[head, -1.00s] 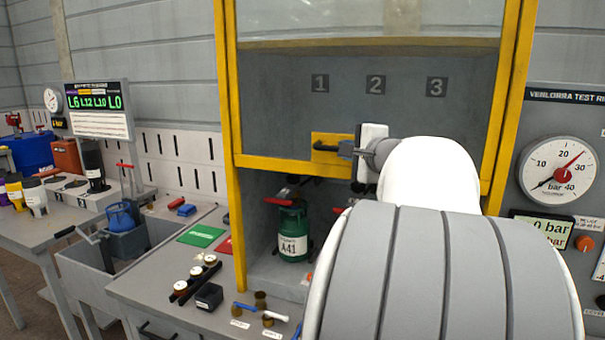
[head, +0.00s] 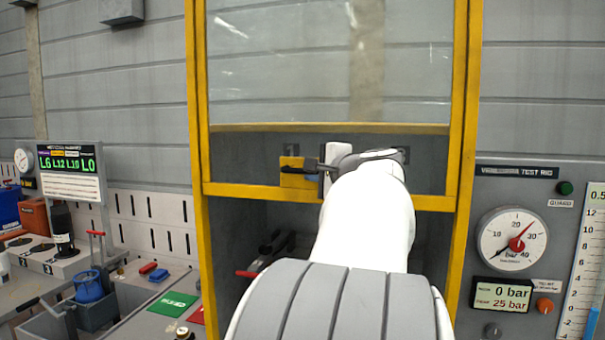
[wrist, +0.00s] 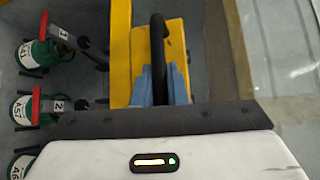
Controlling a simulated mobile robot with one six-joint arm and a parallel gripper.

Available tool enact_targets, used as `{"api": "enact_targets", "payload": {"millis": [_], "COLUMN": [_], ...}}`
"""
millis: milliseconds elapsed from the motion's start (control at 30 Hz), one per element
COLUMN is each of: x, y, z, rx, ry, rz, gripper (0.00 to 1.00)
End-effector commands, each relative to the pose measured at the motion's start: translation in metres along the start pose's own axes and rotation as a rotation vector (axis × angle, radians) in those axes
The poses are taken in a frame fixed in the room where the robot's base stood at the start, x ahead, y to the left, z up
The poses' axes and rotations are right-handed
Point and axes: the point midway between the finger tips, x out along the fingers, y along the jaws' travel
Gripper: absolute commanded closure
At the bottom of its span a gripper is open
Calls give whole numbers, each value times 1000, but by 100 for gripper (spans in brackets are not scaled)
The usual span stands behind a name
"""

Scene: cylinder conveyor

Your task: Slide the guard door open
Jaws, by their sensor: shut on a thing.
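The guard door is a clear panel with a yellow frame; its yellow bottom rail (head: 255,194) shows in the head view. A black bar handle (wrist: 158,40) sits on a yellow plate (head: 297,178) at the door's lower edge. My gripper (wrist: 161,85) has its blue fingers shut around the handle in the wrist view. In the head view my arm and gripper hide part of the handle and rail. The door is partly raised, with a dark opening below its rail.
Green cylinders (wrist: 37,53) with red levers stand inside the enclosure, beside numbered tags. Yellow posts (head: 203,130) bound the opening. A pressure gauge (head: 513,240) is on the right wall. A bench with a green card (head: 172,305) lies at left.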

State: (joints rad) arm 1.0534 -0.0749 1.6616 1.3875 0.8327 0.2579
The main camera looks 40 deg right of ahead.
Motion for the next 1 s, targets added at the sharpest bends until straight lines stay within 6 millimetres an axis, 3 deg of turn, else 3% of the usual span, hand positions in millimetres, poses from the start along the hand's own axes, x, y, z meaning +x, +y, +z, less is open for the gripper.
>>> {"api": "enact_targets", "payload": {"millis": [67, 100, 367, 667, 1000], "x": [1, 0, 0, -6, -60], "y": [0, 0, 0, 0, 1], "z": [2, 1, -2, -3, -3], "rx": [1, 1, 1, 0, 0], "ry": [-6, -5, 2, 6, 7], "rz": [0, 0, 0, -2, -2], "gripper": [100, 86, 66, 66, 66]}}
